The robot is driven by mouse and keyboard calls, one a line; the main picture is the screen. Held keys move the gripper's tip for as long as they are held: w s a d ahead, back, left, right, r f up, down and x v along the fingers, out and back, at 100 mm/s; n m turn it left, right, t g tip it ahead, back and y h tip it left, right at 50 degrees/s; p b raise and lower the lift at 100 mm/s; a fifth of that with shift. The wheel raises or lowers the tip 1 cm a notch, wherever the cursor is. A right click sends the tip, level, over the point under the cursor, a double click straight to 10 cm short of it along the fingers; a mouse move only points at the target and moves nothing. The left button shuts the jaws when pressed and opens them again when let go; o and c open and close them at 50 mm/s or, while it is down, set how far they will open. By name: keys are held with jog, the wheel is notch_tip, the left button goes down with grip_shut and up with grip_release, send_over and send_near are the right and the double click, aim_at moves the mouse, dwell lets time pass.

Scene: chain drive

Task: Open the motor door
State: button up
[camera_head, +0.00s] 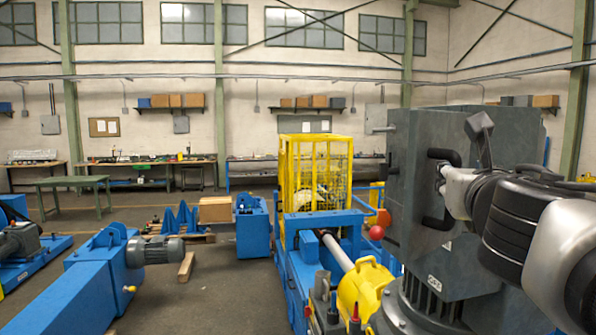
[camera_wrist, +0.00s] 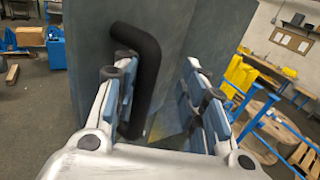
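The motor door is a grey panel (camera_head: 412,130) on the tall grey motor housing at the right of the head view. It fills the upper middle of the wrist view (camera_wrist: 185,35). A black bent bar handle (camera_head: 438,222) is fixed to it; the handle also shows in the wrist view (camera_wrist: 148,65). My gripper (camera_wrist: 160,80) is open, with blue-padded fingers on either side. The handle appears between the fingers, nearer the left one; I cannot tell whether they touch. In the head view, my gripper (camera_head: 444,172) is at the handle and partly hides it.
A yellow cage (camera_head: 315,175) and blue machine frame stand left of the housing. A yellow part (camera_head: 362,287) and a red ball knob (camera_head: 376,232) are close to it. A blue machine with a grey motor (camera_head: 160,250) stands at left. Open floor lies between.

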jog(key=shift+s+a+r, duration=0.1)
jog(key=shift+s+r, duration=0.2)
jog(key=shift+r, duration=0.35)
jog(key=f+v, duration=0.1)
jog(key=v, duration=1.1)
notch_tip(320, 180, down, 31)
jog(key=s+a+m+g+y+b, duration=0.25)
jog(key=m+g+b, duration=0.35)
jog(key=m+b, duration=0.8)
jog(key=s+a+f+m+g+y+b, duration=0.1)
jog(key=s+a+f+m+g+b, duration=0.1)
jog(key=f+m, duration=0.3)
jog(key=s+a+f+m+g+y+b, duration=0.2)
jog(key=s+a+f+m, duration=0.2)
jog(key=f, duration=0.7)
jog(key=s+a+f+m+g+y+b, duration=0.1)
jog(key=s+a+f+m+b, duration=0.1)
jog(key=f+m, duration=0.6)
jog(key=shift+s+a+f+g, duration=0.4)
jog(key=shift+s+a+f, duration=0.05)
jog(key=shift+s, duration=0.25)
